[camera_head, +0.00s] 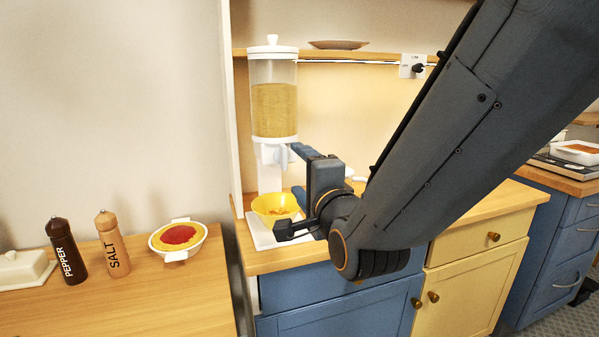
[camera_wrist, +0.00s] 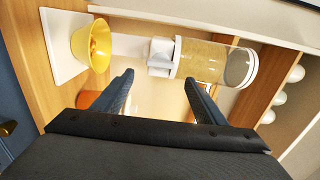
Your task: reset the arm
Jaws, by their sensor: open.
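My gripper (camera_head: 297,190) is at the end of my dark arm, in front of the cereal dispenser (camera_head: 274,108) on the wooden counter. In the wrist view my gripper (camera_wrist: 160,84) shows two blue-grey fingers spread apart with nothing between them. The dispenser (camera_wrist: 212,62) lies beyond the fingertips there, with its clear container of pale yellow grains and white spout. A yellow bowl (camera_head: 268,207) stands on the white base (camera_head: 258,235) under the spout, partly hidden by my gripper in the head view. The bowl (camera_wrist: 92,45) is left of the fingers in the wrist view.
A wooden side counter (camera_head: 180,295) at left holds a pepper mill (camera_head: 66,252), a salt mill (camera_head: 112,245), a white dish with red and orange filling (camera_head: 178,239) and a butter dish (camera_head: 22,270). A wooden shelf (camera_head: 400,57) runs above. Blue and cream cabinets (camera_head: 475,290) stand below.

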